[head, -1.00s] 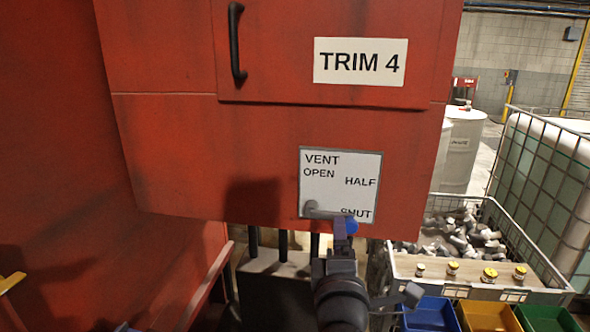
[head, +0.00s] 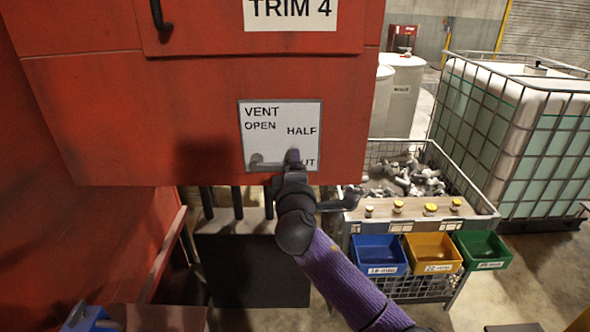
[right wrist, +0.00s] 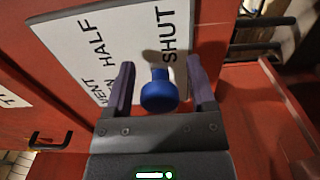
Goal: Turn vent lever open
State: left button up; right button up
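The vent plate (head: 259,143) is a white square on the red cabinet, marked VENT, OPEN, HALF and SHUT. The grey vent lever (head: 267,164) shows at its lower edge and runs rightward towards SHUT, its end hidden behind my right gripper (head: 293,162). In the right wrist view the lever's round blue knob (right wrist: 159,92) sits between the two fingers of my right gripper (right wrist: 161,80), beside the word SHUT. Visible gaps separate the knob from both fingers, so the gripper is open around it. I cannot make out my left gripper.
The red cabinet (head: 110,110) bears a TRIM 4 label (head: 290,12) and a black handle (head: 160,14). A wire crate (head: 430,155) of grey parts stands right, with blue (head: 379,252), yellow (head: 433,250) and green (head: 482,247) bins below. A caged tank (head: 520,130) stands behind.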

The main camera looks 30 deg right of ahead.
grip_shut()
dwell(1.2)
